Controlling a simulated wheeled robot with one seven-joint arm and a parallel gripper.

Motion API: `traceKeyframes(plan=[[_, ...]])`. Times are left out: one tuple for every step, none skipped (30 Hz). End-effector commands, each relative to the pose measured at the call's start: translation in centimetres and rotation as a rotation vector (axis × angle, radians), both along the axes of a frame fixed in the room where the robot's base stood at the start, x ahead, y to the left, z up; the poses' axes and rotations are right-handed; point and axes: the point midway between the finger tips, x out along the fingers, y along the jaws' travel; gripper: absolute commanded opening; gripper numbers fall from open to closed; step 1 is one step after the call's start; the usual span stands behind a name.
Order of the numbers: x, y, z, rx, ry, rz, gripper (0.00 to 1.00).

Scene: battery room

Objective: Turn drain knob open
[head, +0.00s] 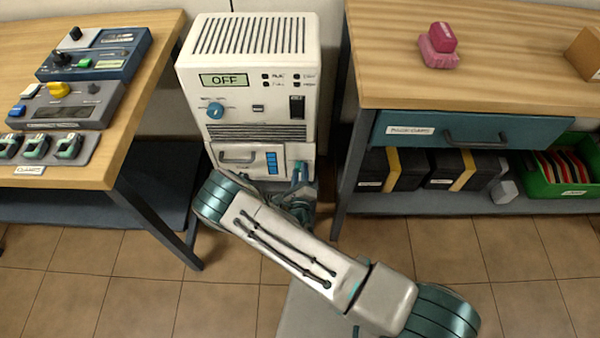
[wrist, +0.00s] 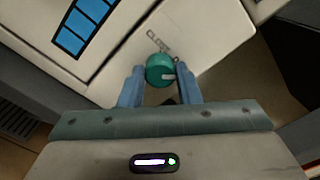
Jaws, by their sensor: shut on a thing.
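The drain knob (wrist: 160,72) is a round teal knob with a pale pointer mark, on the lower white front of the cabinet, seen in the wrist view. My gripper (wrist: 161,75) has one blue finger on each side of the knob and is shut on it. In the head view my gripper (head: 300,176) is at the lower right of the white cabinet (head: 248,60). There my arm and fingers hide the knob. The cabinet's display reads OFF.
A wooden bench (head: 85,172) with testers and clamps stands at the left. Another wooden bench (head: 470,85) with a teal drawer (head: 480,133) stands close to the cabinet's right side. A drawer with a handle (head: 236,157) and blue strips (head: 271,162) are on the cabinet's lower front. Tiled floor lies in front.

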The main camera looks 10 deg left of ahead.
Motion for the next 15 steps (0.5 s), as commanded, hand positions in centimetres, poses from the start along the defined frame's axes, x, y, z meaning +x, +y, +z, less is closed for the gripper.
traceKeyframes(plan=[[-0.1, 0.11, -0.09, 0.002, 0.003, 0.002, 0.07], [-0.1, 0.11, -0.1, 0.002, 0.002, 0.003, 0.07], [-0.1, 0.11, -0.1, 0.002, 0.002, 0.003, 0.07], [-0.1, 0.11, -0.1, 0.002, 0.002, 0.003, 0.07], [-0.1, 0.11, -0.1, 0.002, 0.002, 0.003, 0.07], [-0.1, 0.12, -0.09, 0.002, 0.002, 0.003, 0.33], [-0.1, 0.12, -0.09, 0.002, 0.002, 0.003, 0.41], [-0.09, 0.12, -0.08, 0.002, 0.002, 0.003, 0.5], [-0.08, 0.1, -0.07, 0.001, 0.003, 0.002, 0.52], [-0.07, 0.09, -0.07, 0.001, 0.003, 0.002, 0.52], [-0.06, 0.09, -0.06, 0.001, 0.002, 0.001, 0.52], [-0.06, 0.08, -0.05, 0.001, 0.002, 0.001, 0.52], [-0.05, 0.08, -0.04, 0.001, 0.002, 0.001, 0.52], [-0.05, 0.07, -0.03, 0.001, 0.001, 0.001, 0.52], [-0.02, 0.01, -0.02, 0.001, 0.001, 0.001, 0.52]])
